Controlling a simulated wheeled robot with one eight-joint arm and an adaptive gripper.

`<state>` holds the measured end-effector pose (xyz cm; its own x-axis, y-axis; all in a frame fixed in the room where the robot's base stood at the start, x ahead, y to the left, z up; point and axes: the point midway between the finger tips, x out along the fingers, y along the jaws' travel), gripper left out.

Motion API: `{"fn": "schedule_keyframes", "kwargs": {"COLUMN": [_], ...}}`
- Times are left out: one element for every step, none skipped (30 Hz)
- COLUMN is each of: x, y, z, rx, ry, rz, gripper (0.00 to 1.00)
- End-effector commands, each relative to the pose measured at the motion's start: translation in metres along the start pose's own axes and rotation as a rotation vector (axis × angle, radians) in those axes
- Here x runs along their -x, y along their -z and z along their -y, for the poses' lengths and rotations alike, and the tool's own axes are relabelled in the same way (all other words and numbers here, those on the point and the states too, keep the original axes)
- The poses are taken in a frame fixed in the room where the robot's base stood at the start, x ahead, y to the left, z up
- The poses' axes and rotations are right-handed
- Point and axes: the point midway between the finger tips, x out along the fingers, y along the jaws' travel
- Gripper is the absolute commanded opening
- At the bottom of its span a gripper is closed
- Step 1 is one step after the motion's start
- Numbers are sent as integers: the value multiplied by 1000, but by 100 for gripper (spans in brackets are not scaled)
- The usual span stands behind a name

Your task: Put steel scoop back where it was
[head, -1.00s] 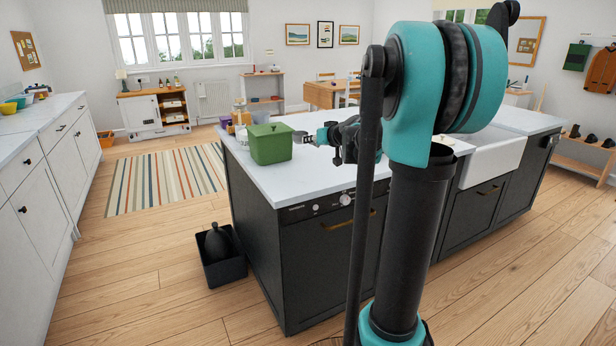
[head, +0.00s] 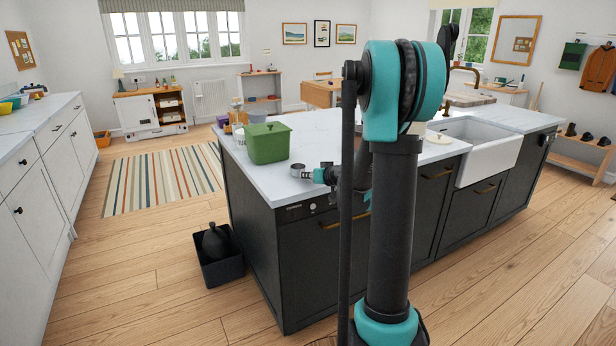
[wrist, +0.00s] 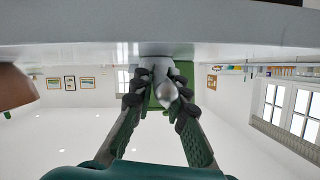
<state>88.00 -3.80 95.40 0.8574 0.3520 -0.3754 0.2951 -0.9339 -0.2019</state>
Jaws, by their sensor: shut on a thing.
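The steel scoop (head: 297,170) is a small silver cup at the tip of my gripper (head: 318,175) in the head view. My gripper holds it over the front part of the white island counter, to the right of a green lidded box (head: 268,144). In the wrist view, which is upside down, both fingers of my gripper (wrist: 158,84) close around the scoop (wrist: 167,95), with its rounded bowl between them. Green shows behind it. Whether the scoop touches the counter I cannot tell.
The counter (head: 310,148) looks clear behind my gripper. A white sink (head: 487,150) is at the right. A black bin (head: 222,268) stands on the floor beside the island.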

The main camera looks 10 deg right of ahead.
Motion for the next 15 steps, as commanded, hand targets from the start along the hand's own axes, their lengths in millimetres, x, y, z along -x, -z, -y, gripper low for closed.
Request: {"fn": "schedule_keyframes", "kwargs": {"x": [0, 0, 0, 0, 0, 0, 0, -1, -1, -1, -1, -1, -1, -1, -1], "y": [0, 0, 0, 0, 0, 0, 0, -1, -2, -1, -1, -1, -1, -1, -1], "z": [0, 0, 0, 0, 0, 0, 0, 0, 0, 0, 0, 0, 0, 0, 0], "rx": [0, 0, 0, 0, 0, 0, 0, 0, 0, 0, 0, 0, 0, 0, 0], "ry": [0, 0, 0, 0, 0, 0, 0, 0, 0, 0, 0, 0, 0, 0, 0], "rz": [0, 0, 0, 0, 0, 0, 0, 0, 0, 0, 0, 0, 0, 0, 0], "gripper": [0, 0, 0, 0, 0, 0, 0, 0, 15, 19, 23, 28, 31, 35, 35]}}
